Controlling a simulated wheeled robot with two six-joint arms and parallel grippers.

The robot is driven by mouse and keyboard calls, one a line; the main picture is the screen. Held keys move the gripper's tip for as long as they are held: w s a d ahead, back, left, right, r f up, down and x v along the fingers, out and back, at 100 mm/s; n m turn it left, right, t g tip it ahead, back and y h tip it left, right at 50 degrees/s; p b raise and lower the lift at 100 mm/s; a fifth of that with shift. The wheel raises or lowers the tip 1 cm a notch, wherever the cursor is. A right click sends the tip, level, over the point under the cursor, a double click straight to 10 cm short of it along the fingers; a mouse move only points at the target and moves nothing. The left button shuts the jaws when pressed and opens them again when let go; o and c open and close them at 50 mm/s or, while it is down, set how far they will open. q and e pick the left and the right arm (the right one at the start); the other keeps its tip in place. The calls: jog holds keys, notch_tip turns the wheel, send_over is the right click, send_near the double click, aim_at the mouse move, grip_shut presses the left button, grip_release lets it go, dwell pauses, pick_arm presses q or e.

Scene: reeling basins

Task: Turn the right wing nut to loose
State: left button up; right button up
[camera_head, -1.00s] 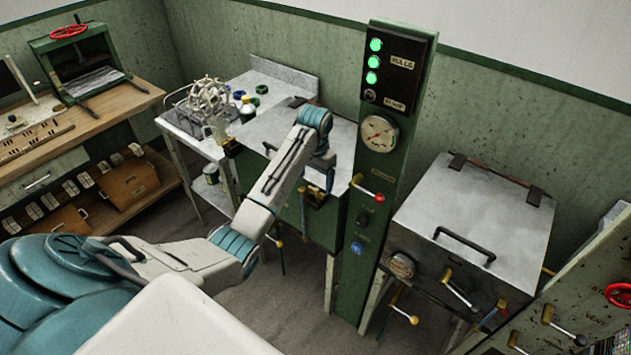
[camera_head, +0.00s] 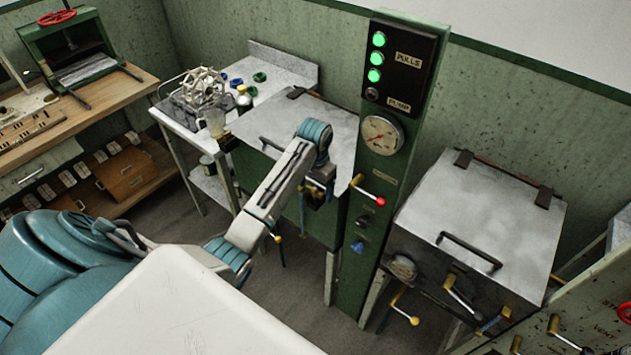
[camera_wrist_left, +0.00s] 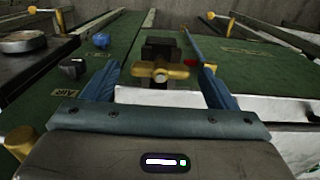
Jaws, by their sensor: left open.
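A brass wing nut (camera_wrist_left: 161,71) with its wings lying crosswise shows in the left wrist view, in front of a dark clamp block on a green surface. My left gripper (camera_wrist_left: 159,66) is open, with one blue finger on each side of the wing nut. I see gaps between the fingers and the wings, so it is not gripped. In the head view my left gripper (camera_head: 322,190) is at the front of the left basin (camera_head: 292,120), near its right end, and hides much of this fitting. My right gripper is in neither view.
A green control post (camera_head: 372,225) stands just right of my left gripper, with a red-tipped lever (camera_head: 368,192) and a blue knob (camera_head: 358,247) sticking out. The right basin (camera_head: 480,225) has a closed lid, with handles on its front. Bare floor lies below.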

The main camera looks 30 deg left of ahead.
pick_arm(q)
jog(key=shift+f, duration=0.1)
jog(key=shift+s, duration=0.1)
jog(key=c, duration=1)
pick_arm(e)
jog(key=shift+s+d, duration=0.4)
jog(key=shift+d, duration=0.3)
